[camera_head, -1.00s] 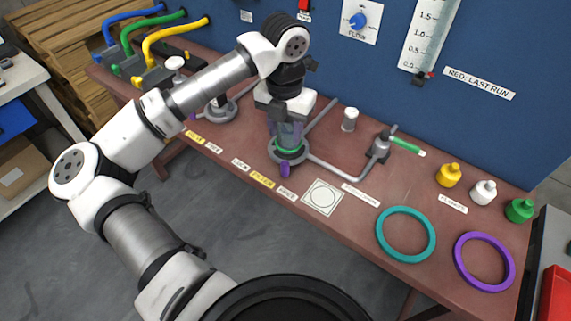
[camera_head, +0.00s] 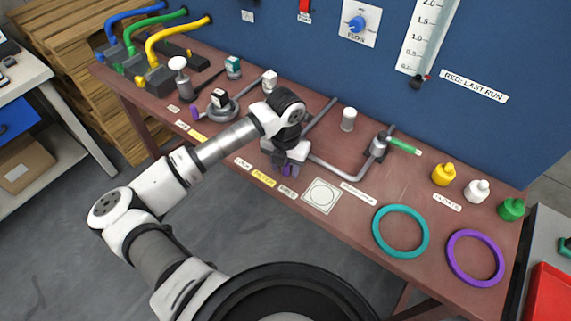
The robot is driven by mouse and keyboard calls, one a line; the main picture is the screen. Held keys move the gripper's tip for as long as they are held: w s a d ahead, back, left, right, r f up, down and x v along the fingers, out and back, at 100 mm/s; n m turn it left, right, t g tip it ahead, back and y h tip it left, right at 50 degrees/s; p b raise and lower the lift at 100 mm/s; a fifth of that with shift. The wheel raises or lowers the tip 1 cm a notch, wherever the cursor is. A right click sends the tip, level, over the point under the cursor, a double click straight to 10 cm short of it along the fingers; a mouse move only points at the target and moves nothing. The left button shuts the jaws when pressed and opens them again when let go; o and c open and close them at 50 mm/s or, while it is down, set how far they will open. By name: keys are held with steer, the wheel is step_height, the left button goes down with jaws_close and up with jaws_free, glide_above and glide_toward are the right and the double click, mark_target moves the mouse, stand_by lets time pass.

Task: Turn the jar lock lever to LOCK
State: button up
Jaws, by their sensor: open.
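My gripper (camera_head: 287,163) is open and low over the front of the jar stand in the middle of the bench. A purple lever end (camera_head: 290,171) shows at the fingertips; I cannot tell whether the fingers touch it. My wrist and gripper hide the jar and most of its round base. Along the bench's front edge, below the lever, lie a white LOCK label (camera_head: 243,164), a yellow label (camera_head: 264,180) and a white label (camera_head: 288,193) that seems to read FREE. The lever end points toward the white label on the right.
A second round base (camera_head: 222,111) with a purple handle (camera_head: 196,113) stands left of my arm. A grey bent pipe (camera_head: 338,174) runs just right of my gripper. A teal ring (camera_head: 376,230) and a purple ring (camera_head: 450,255) lie on the right. The blue panel (camera_head: 300,55) rises behind.

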steer(key=shift+c, duration=0.4)
jaws_close()
